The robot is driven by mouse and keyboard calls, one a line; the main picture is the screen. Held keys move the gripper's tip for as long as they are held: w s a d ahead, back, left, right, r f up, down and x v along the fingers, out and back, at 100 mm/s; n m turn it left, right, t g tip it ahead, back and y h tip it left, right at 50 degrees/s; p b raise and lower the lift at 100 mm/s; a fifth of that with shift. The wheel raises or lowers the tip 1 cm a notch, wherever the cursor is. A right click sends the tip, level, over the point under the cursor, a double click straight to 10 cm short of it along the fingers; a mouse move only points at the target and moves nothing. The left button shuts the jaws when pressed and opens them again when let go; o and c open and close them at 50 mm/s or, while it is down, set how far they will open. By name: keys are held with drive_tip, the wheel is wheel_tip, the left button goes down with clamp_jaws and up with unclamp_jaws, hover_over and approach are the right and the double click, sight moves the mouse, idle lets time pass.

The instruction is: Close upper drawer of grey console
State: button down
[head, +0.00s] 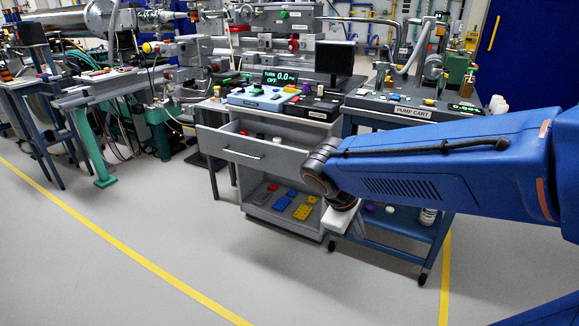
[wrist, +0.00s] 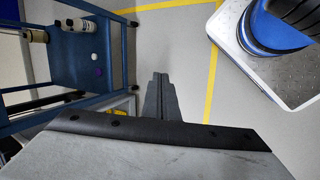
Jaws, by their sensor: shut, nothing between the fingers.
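The grey console (head: 222,170) stands at the centre of the head view. In the head view my arm reaches in from the right, to the right of the drawer, and the fingertips cannot be made out there. The gripper appears apart from the drawer.
The blue pump cart (head: 400,222) stands right of the console, close to my arm; its shelf with bottles (wrist: 82,25) shows in the wrist view. A monitor (head: 334,58) and control boxes (head: 264,97) sit on the console top. Grey floor (head: 120,190) is open in front.

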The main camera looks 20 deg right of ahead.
drive_tip(key=w+d+n+h, duration=0.2)
drive_tip(key=w+n+h, duration=0.25)
drive_tip(key=w, duration=0.25)
drive_tip(key=n+t+h, duration=0.4)
drive_tip(key=n+t, duration=0.7)
drive_tip(key=n, duration=0.5)
approach(295, 161)
drive_tip(key=shift+m, duration=0.25)
drive_tip(key=x, duration=0.6)
drive_tip(key=shift+w+d, duration=0.15)
drive_tip(key=shift+w, duration=0.1)
drive_tip(key=x, duration=2.2)
drive_tip(key=shift+d+f, duration=0.2)
drive_tip(key=shift+f, duration=0.1)
drive_tip(key=shift+w+d+r, duration=0.1)
drive_tip(key=shift+d+r, duration=0.05)
drive_tip(key=shift+r, duration=0.05)
drive_tip(key=shift+r, duration=0.1)
